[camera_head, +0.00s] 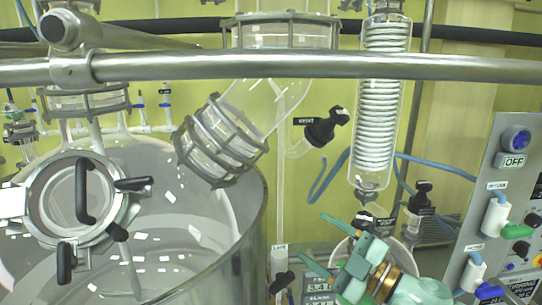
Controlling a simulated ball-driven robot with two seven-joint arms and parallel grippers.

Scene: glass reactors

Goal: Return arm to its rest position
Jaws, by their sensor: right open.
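My right gripper (312,237) is at the lower right of the head view, teal with a brass-coloured ring at the wrist. Its two fingers point up and to the left and stand apart, with nothing between them. My right arm (420,292) comes in from the bottom edge. The gripper is in front of the lower glassware, below the coil condenser (381,100), and hides part of a round vessel there. I cannot tell its exact distance from the vessel. My left gripper is not in view.
A large glass reactor (255,235) with a black-handled lid port (80,205) fills the left. A steel bar (300,66) crosses the top. A control panel (495,165) with valves stands right of the gripper. A black VENT valve (322,130) is above it.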

